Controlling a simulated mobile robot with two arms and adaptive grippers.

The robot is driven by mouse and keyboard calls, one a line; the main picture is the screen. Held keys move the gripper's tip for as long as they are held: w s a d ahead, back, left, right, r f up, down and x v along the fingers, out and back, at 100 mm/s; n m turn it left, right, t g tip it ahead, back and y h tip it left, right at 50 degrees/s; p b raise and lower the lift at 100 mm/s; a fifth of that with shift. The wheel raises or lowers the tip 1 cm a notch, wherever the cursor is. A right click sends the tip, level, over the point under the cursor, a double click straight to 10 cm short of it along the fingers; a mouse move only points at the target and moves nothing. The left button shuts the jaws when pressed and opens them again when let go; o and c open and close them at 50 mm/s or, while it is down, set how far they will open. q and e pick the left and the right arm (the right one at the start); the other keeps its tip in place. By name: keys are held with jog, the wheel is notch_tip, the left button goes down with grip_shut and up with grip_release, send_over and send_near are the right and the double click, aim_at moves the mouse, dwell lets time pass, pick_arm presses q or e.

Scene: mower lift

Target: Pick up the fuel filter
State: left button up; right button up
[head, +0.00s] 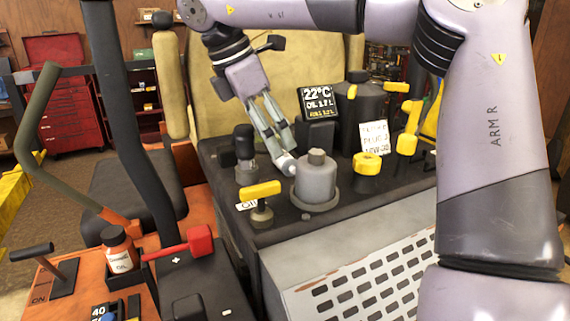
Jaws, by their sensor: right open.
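My right gripper (277,140) reaches down from the top over the dark engine deck, its two fingers open. Just below its fingertips is a small whitish rounded piece (287,164), which may be the fuel filter; I cannot tell for sure. It sits close against the left side of a grey canister with a cap (316,182). The fingers hide part of the area behind it, and I cannot tell whether they touch it. A black-topped part with a clear-looking lower body (245,152) stands left of the gripper. My left gripper is out of view.
Yellow-handled caps (260,190) and (367,163) stand around the canister. A black display (317,101) and a dark tank (358,112) stand behind. A perforated grey panel (365,285) lies in front.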

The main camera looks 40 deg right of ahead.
aim_at(277, 160)
jog(key=p+x, duration=0.1)
jog(key=x, duration=0.2)
jog(key=shift+w+f, duration=0.1)
jog(key=shift+f, duration=0.2)
jog(key=shift+d+f, duration=0.2)
jog(key=shift+f, duration=0.25)
jog(key=c, duration=0.6)
jog(key=shift+r, duration=0.55)
notch_tip(277, 160, up, 9)
jog(key=shift+f, duration=0.1)
jog(key=shift+c, duration=0.5)
notch_tip(277, 160, up, 9)
jog(key=p, duration=0.7)
jog(key=shift+f, duration=0.2)
jog(key=c, duration=0.4)
jog(key=shift+r+p, duration=0.8)
jog(key=shift+p, duration=0.1)
jog(key=shift+c, duration=0.2)
jog(key=shift+f, duration=0.1)
